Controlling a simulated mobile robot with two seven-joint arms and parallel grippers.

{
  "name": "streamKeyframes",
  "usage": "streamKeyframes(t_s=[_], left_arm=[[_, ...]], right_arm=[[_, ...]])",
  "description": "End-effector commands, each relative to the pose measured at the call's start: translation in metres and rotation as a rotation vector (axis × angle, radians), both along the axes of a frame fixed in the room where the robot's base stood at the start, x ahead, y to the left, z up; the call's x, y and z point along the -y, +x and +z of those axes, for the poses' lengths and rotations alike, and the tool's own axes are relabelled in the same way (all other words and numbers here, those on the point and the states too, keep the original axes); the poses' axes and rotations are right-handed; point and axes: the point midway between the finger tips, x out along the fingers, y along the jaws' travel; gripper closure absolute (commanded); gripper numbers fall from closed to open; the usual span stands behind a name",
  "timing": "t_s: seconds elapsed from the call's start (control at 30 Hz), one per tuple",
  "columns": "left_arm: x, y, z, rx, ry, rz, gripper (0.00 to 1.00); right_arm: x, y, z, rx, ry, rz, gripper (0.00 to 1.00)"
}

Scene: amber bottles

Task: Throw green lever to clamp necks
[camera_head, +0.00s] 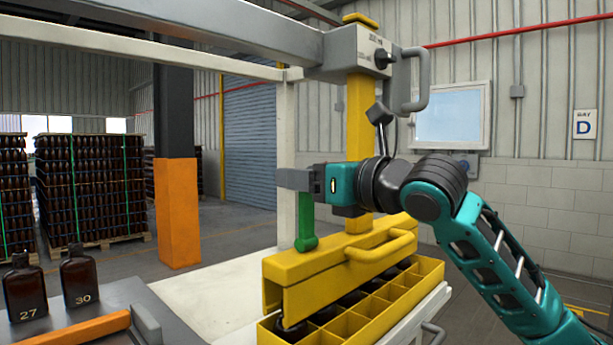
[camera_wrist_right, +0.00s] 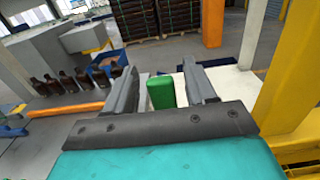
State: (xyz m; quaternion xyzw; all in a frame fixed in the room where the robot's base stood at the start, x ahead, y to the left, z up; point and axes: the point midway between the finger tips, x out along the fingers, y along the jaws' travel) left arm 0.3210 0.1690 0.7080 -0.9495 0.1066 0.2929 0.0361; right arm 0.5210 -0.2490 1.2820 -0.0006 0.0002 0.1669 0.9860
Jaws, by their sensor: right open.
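The green lever (camera_head: 306,225) stands upright at the back of the yellow clamp head (camera_head: 330,272), its foot bent toward the yellow housing. My right gripper (camera_head: 294,180) is at the lever's upper end, in front of the yellow column. In the right wrist view, the lever's green top (camera_wrist_right: 160,92) lies between the two open grey fingers (camera_wrist_right: 160,76), with gaps on both sides. The fingers hide the lever's top in the head view. Dark bottle tops (camera_head: 350,298) show in the yellow divided crate (camera_head: 400,309) under the clamp head. My left gripper is not in view.
Two amber bottles, 27 (camera_head: 26,288) and 30 (camera_head: 82,282), stand on a grey surface at left near an orange bar (camera_head: 75,332). The yellow column (camera_head: 360,130) and its grey handle (camera_head: 416,80) rise close to my arm. White tabletop (camera_head: 205,295) is clear.

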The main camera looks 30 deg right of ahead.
Motion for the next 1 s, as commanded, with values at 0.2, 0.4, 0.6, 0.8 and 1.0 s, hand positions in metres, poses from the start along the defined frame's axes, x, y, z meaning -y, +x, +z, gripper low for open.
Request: streamKeyframes(t_s=[0.2,0.4,0.6,0.8,1.0], left_arm=[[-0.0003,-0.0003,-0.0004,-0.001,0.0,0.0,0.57],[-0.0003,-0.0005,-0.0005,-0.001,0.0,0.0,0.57],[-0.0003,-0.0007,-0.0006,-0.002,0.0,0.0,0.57],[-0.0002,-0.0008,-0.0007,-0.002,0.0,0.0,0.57],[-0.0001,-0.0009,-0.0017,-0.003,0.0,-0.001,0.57]], right_arm=[[0.0001,-0.0002,0.0,0.0,0.0,0.0,0.56],[0.0001,-0.0003,0.0,0.0,0.001,0.0,0.75],[0.0,-0.0004,0.0,0.0,0.001,0.0,0.94],[0.0,-0.0004,-0.0001,0.0,0.001,0.001,1.0],[0.0001,-0.0006,-0.0008,0.003,0.002,0.001,1.0]])
